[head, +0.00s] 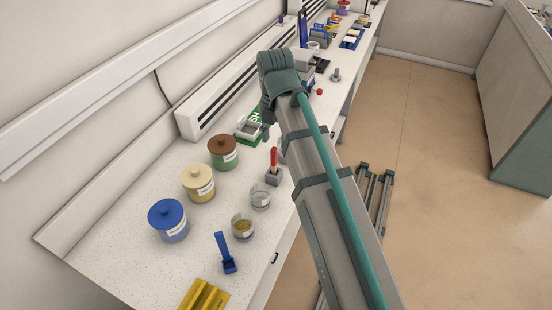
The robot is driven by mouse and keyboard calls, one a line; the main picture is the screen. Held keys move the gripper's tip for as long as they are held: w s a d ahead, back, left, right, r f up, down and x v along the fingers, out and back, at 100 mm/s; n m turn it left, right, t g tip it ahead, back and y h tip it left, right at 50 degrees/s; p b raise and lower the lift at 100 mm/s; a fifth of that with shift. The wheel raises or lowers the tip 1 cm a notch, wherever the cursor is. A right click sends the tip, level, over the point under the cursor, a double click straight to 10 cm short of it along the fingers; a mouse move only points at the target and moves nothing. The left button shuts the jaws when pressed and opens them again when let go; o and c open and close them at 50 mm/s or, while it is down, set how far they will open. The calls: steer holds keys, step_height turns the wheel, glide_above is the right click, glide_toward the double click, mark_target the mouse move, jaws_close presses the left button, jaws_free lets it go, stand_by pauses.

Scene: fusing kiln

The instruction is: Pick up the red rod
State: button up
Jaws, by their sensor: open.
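A red upright piece (274,157) stands in a small grey block (273,176) near the front edge of the white worktop, and looks like the red rod. My gripper (267,134) is small and partly hidden behind my own arm. It is open and hangs a little beyond the red piece, apart from it, near a green and white item (249,129). A second small red thing (320,92) lies farther along the bench. It is too small to tell what it is.
On the worktop (120,215) stand jars with brown (223,145), cream (198,178) and blue (168,215) lids. Two glass cups (260,197) (243,227), a blue scoop (226,253) and a yellow ribbed block (205,296) are nearer. A long white unit (235,85) runs along the wall.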

mark_target(274, 158)
steer(key=shift+a+f+p, duration=0.2)
steer(key=shift+f+p, duration=1.25)
steer(key=shift+f, duration=2.95)
steer(key=shift+c, duration=0.4)
jaws_close()
